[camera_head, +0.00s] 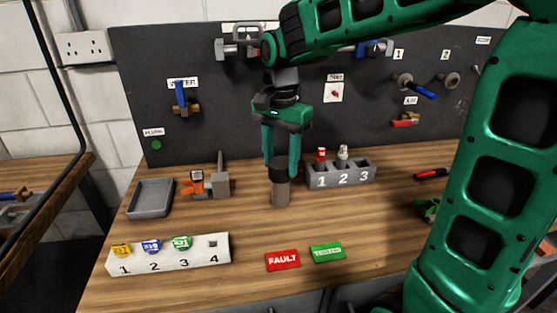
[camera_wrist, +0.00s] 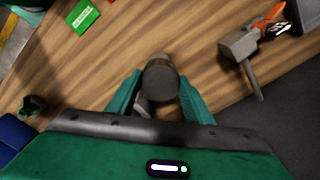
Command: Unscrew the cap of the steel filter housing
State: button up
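The steel filter housing (camera_head: 280,195) is a short upright grey cylinder in the middle of the wooden bench. Its dark cap (camera_head: 280,174) is on top; in the wrist view I see the cap from above (camera_wrist: 161,82). My gripper (camera_head: 281,168) points straight down over the housing, with one green finger on each side of the cap. In the wrist view my fingertips (camera_wrist: 160,78) also flank the cap closely. I cannot tell whether the fingers touch it or stand slightly apart. The contact faces are hidden.
A numbered rack (camera_head: 340,177) stands close behind right. A white numbered strip (camera_head: 170,262) and FAULT (camera_head: 282,260) and green (camera_head: 327,253) plates lie in front. A dark tool panel (camera_head: 220,120) rises behind.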

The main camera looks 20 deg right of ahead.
jog(key=shift+c, duration=0.9)
jog(key=n, duration=0.4)
jog(key=shift+n, duration=0.3)
jog(key=n, duration=0.3)
jog(key=shift+n, duration=0.8)
jog(key=n, duration=0.3)
jog(key=shift+n, duration=0.8)
